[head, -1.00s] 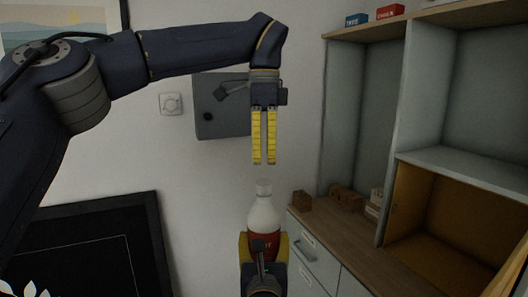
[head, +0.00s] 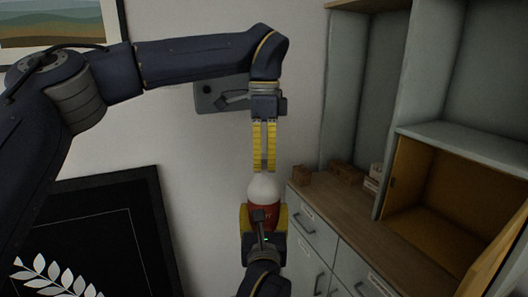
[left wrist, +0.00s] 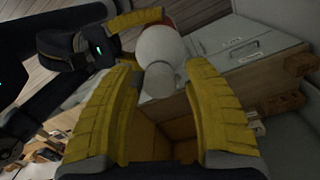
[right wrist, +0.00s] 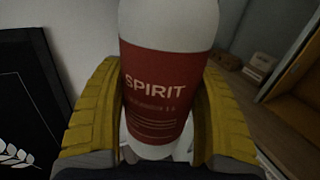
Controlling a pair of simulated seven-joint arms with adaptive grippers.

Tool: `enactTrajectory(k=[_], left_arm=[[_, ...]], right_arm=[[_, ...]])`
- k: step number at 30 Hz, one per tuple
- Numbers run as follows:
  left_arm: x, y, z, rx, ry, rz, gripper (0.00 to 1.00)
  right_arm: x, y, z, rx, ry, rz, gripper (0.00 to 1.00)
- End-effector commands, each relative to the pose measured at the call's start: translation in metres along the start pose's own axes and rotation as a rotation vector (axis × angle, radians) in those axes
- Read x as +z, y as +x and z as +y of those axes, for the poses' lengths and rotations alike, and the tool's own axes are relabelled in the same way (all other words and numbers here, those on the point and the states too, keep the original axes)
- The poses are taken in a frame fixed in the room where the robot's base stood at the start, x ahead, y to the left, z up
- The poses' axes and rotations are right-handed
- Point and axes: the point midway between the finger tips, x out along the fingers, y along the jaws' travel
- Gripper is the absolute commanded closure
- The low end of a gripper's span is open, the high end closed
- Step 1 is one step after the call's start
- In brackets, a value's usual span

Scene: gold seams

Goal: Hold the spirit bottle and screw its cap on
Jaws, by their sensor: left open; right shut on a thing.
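The spirit bottle (head: 264,187) is white with a red label and stands upright. My right gripper (head: 264,214) is shut around its red-labelled body; the right wrist view shows the label (right wrist: 155,92) between the yellow fingers. My left gripper (head: 264,168) points straight down over the bottle, open, its fingers on either side of the top. In the left wrist view the pale cylindrical top (left wrist: 158,80) sits between the left fingertips, with a gap to the fingers. I cannot tell whether this top is the cap or the bare neck.
A wooden-topped drawer cabinet (head: 325,235) stands close to the right of the bottle, with small wooden blocks (head: 342,172) on it. An open shelf unit (head: 470,145) rises behind it. A dark framed panel (head: 100,230) is at the left.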

Motion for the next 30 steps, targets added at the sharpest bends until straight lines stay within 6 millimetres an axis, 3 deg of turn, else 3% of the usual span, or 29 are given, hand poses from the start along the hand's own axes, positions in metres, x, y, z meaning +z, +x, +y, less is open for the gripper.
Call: enactTrajectory(k=[8, 21, 30], left_arm=[[0.0000, 0.0001, -0.0001, -0.001, 0.000, 0.000, 0.48], [0.0000, 0.0000, -0.0002, -0.001, 0.000, 0.000, 0.99], [0.0000, -0.0001, -0.0002, -0.001, 0.001, 0.000, 1.00]], right_arm=[[0.0020, -0.0002, -0.0002, 0.000, 0.000, -0.005, 1.00], [0.0020, -0.0002, -0.0002, 0.000, 0.000, -0.005, 1.00], [0.0020, -0.0003, -0.0002, 0.000, 0.000, -0.005, 1.00]])
